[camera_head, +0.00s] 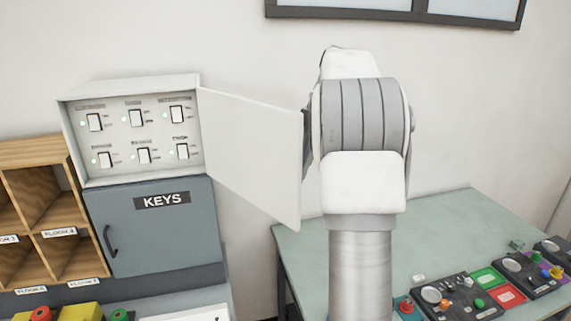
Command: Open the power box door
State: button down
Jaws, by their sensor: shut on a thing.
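The power box (131,133) is a white box on the wall at the left, with several switches in view inside it. Its white door (250,150) stands wide open, swung out to the right from the hinge side of the box. My gripper (306,140) is at the door's outer edge, mostly hidden behind my own wrist and arm. Only a dark sliver of it shows against the door's free edge. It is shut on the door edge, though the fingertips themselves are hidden.
A grey KEYS cabinet (155,235) with a dark handle is below the box. Wooden pigeonholes (40,215) stand at the left. A green table (440,235) with button panels (465,295) is at the lower right. The wall right of my arm is clear.

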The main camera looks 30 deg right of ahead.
jog(key=shift+w+d+n+p, duration=0.2)
jog(key=shift+w+d+n, duration=0.15)
jog(key=shift+d, duration=0.45)
jog(key=shift+w+d+n+p, duration=0.25)
jog(key=shift+w+d, duration=0.2)
jog(key=shift+d, duration=0.3)
jog(key=c, duration=0.9)
grip_release()
jog(key=shift+a, duration=0.1)
